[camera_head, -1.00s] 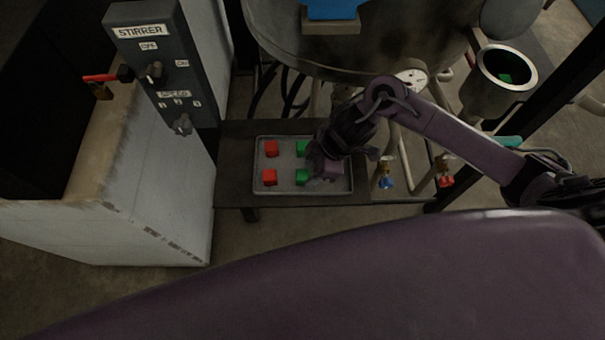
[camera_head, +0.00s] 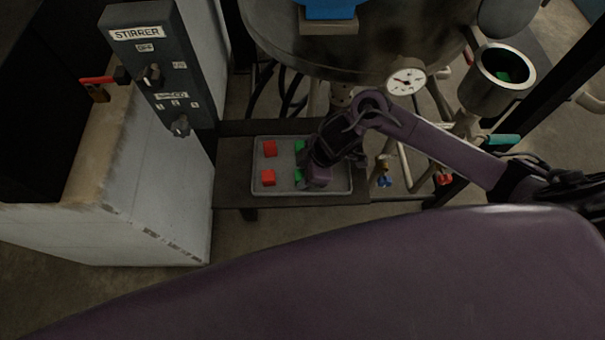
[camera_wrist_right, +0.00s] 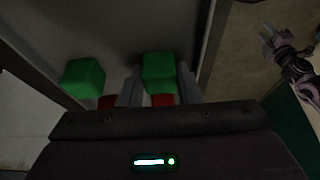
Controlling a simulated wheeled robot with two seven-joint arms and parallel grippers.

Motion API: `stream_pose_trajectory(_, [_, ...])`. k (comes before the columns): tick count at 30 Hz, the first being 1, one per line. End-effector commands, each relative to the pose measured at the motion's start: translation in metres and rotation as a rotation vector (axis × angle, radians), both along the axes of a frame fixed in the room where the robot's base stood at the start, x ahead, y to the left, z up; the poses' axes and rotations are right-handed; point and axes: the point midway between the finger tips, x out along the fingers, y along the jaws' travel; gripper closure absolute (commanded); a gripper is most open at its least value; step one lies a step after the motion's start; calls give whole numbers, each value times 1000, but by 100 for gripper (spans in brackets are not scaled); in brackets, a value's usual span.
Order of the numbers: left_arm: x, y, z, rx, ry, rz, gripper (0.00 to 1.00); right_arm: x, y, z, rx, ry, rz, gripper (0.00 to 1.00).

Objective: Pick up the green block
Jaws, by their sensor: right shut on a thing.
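My right gripper (camera_head: 306,180) reaches down to the grey tray (camera_head: 262,191) and covers part of its right side. In the right wrist view, a green block (camera_wrist_right: 159,72) sits between the two fingers of the right gripper (camera_wrist_right: 158,92), which is shut on it. It looks like the nearer green block (camera_head: 298,175) of the head view, partly hidden by the gripper. Another green block (camera_head: 300,146) stands farther back and shows apart from the fingers in the wrist view (camera_wrist_right: 84,78). A purple part that looks like my left gripper (camera_wrist_right: 285,50) shows in the wrist view; its jaws are unclear.
Two red blocks (camera_head: 269,148) (camera_head: 268,177) stand in the tray's left half. A dark stirrer panel (camera_head: 150,60) stands at left, a large metal vessel (camera_head: 370,50) behind. A round gauge (camera_head: 406,79) and a metal cup (camera_head: 497,80) are at right.

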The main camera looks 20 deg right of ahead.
Motion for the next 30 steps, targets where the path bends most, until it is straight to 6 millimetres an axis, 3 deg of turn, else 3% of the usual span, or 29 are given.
stream_pose_trajectory(5, [3, 0, 1, 0, -3, 0, 64, 1, 0, 7, 1, -2, 1, 92])
stream_pose_trajectory(11, [8, -1, 4, -1, -11, 0, 64, 1, 0, 34, 0, -6, 2, 92])
stream_pose_trajectory(21, [9, 0, 23, -1, -13, 1, 64, 3, -1, 138, -5, -11, 4, 92])
stream_pose_trajectory(27, [9, 0, 35, -1, -13, 1, 64, 1, -1, 178, -3, -6, 1, 92])
stream_pose_trajectory(30, [8, 0, 37, -1, -12, 1, 64, 1, 0, 189, -2, -4, 0, 92])
